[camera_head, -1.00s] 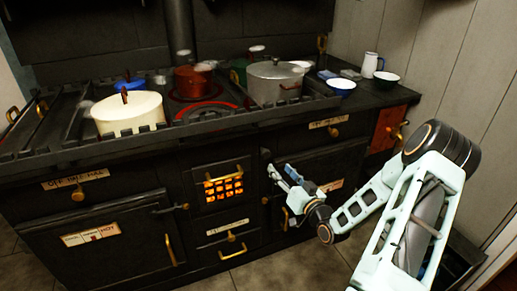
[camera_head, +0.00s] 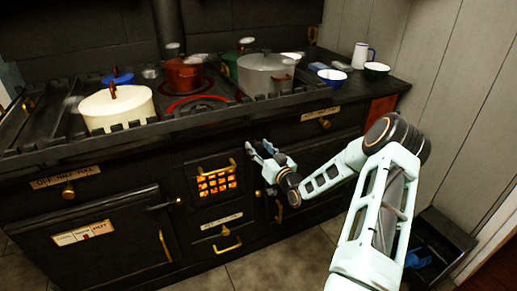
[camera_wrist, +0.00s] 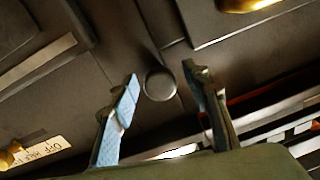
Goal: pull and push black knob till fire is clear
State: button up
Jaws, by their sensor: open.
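The round black knob (camera_wrist: 160,85) shows in the wrist view on the dark stove front, between and just beyond my fingertips. I cannot tell whether either finger touches it. My gripper (camera_wrist: 162,76) is open, with one blue-padded finger on the left and a dark finger on the right. In the head view my gripper (camera_head: 258,149) is at the stove front, just right of the fire grate, and largely hides the knob.
A cream pot (camera_head: 120,108), a red pot (camera_head: 184,74) and a grey pot (camera_head: 266,75) stand on the stove top. Brass handles and knobs stick out from the stove front.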

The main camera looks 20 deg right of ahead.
aim_at(259, 148)
jog(key=shift+w, duration=0.1)
grip_shut()
dwell(0.3)
jog(key=s, duration=0.6)
jog(key=shift+s+d, duration=0.1)
jog(key=shift+s, duration=0.25)
grip_release()
jog(key=s+d, duration=0.1)
jog(key=s, duration=1.1)
